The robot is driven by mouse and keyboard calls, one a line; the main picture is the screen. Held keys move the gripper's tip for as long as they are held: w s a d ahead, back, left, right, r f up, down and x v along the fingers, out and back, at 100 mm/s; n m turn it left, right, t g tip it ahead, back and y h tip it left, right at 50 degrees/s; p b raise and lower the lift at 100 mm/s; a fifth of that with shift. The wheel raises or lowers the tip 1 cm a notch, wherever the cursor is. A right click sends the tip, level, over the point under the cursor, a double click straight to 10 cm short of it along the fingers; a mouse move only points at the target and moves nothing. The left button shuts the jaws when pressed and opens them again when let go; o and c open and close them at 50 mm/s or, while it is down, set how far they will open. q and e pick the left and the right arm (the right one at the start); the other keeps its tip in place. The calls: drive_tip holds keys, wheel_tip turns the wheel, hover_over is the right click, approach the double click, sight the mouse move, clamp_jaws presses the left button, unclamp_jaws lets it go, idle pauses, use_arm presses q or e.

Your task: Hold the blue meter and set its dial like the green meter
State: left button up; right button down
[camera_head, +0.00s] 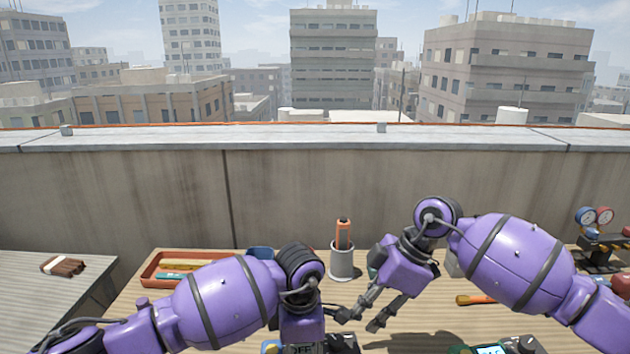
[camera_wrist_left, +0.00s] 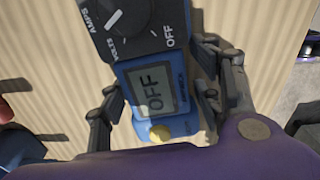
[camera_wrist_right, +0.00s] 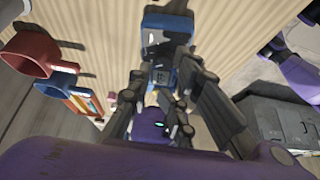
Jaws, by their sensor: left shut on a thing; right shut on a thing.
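The blue meter (camera_wrist_left: 165,95) lies between the fingers of my left gripper (camera_wrist_left: 160,100). Its screen reads OFF. Its black dial face (camera_wrist_left: 125,30) is cut off by the top edge of the left wrist view, so the full dial is hidden.
A red tray (camera_head: 150,282) with tools lies at the back left of the table. A grey cup (camera_head: 342,264) holds an orange-handled tool. A brush (camera_head: 475,299) lies behind the green meter. Gauges (camera_head: 597,217) stand at far right. A concrete parapet (camera_head: 320,190) closes the back.

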sight(336, 343)
drive_tip(key=shift+a+f, duration=0.15)
drive_tip(key=shift+f, duration=1.25)
drive_tip(key=shift+a+f, duration=0.1)
drive_tip(key=shift+f, duration=1.3)
drive_tip(key=shift+s+a, duration=0.25)
drive_tip(key=shift+a, duration=0.25)
drive_tip(key=shift+s+d, duration=0.1)
drive_tip(key=shift+s, duration=0.35)
drive_tip(key=shift+s+f, duration=0.1)
drive_tip(key=shift+s, duration=0.45)
drive_tip(key=shift+f, duration=0.1)
